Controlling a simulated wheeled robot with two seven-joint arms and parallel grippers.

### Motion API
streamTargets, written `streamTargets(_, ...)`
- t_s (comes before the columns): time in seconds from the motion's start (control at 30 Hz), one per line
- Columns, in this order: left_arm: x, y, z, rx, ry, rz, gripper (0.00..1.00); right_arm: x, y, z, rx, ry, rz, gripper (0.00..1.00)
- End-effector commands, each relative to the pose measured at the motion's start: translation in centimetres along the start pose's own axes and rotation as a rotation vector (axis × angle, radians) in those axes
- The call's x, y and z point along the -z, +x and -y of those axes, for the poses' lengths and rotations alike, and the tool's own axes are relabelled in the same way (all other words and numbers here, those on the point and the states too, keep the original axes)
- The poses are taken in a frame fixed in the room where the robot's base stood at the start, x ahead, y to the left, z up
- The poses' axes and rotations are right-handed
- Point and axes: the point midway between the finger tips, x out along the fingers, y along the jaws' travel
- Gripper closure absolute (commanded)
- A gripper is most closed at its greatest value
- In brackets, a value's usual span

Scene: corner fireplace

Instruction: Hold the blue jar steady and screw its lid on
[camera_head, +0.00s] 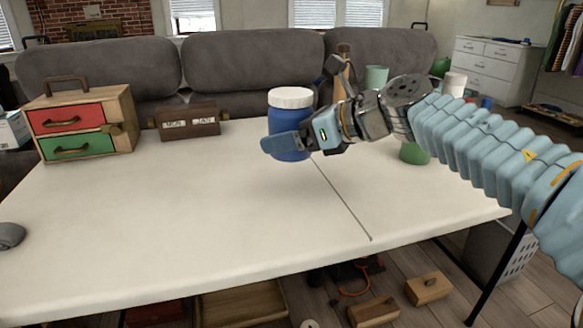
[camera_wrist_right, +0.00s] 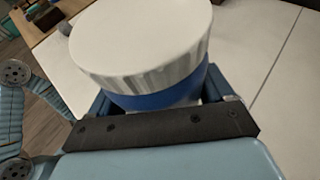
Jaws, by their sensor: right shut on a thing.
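The blue jar (camera_head: 291,122) stands upright at the back middle of the white table, with a white ribbed lid (camera_head: 291,97) on its top. How tightly the lid sits cannot be told. My right gripper (camera_head: 287,144) comes in from the right and is shut on the jar's body, below the lid. In the right wrist view the lid (camera_wrist_right: 140,40) fills the upper middle, with the blue jar (camera_wrist_right: 165,97) under it between the fingers; the jar's lower part is hidden.
A small wooden chest (camera_head: 125,108) with a red and a green drawer stands at the back left, beside a brown calendar block (camera_head: 188,122). Green cups (camera_head: 413,153) stand behind my right arm. A grey rounded thing (camera_head: 10,236) is at the left edge. The table's front is clear.

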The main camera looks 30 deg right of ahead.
Motion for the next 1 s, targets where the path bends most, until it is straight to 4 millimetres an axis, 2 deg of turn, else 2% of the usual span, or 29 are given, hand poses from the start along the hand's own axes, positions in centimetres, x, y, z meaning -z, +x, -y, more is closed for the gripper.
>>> streamTargets(0.17, 0.1, 0.4, 0.3, 0.002, -0.002, -0.002, 0.0, 1.2, 2.7, 4.0, -0.001, 0.003, -0.001, 1.0)
streamTargets(0.2, 0.1, 0.7, 0.4, 0.002, -0.002, -0.003, 0.0, 1.9, 3.3, 4.6, -0.002, 0.004, -0.001, 1.0)
streamTargets(0.4, 0.2, 1.3, 0.9, 0.006, -0.006, -0.007, 0.0, 4.3, 5.5, 6.9, -0.001, 0.002, 0.001, 1.0)
streamTargets(0.57, 0.2, 1.4, 1.0, 0.007, -0.007, -0.007, 0.0, 4.9, 6.1, 7.6, 0.0, -0.001, 0.002, 1.0)
streamTargets(0.87, 0.2, 1.4, 1.0, 0.007, -0.007, -0.007, 0.0, 5.0, 6.2, 7.7, 0.0, -0.001, 0.002, 1.0)
streamTargets(1.0, 0.2, 2.1, 1.3, 0.007, -0.007, -0.008, 0.0, 6.6, 7.2, 8.4, -0.001, 0.001, 0.0, 1.0)
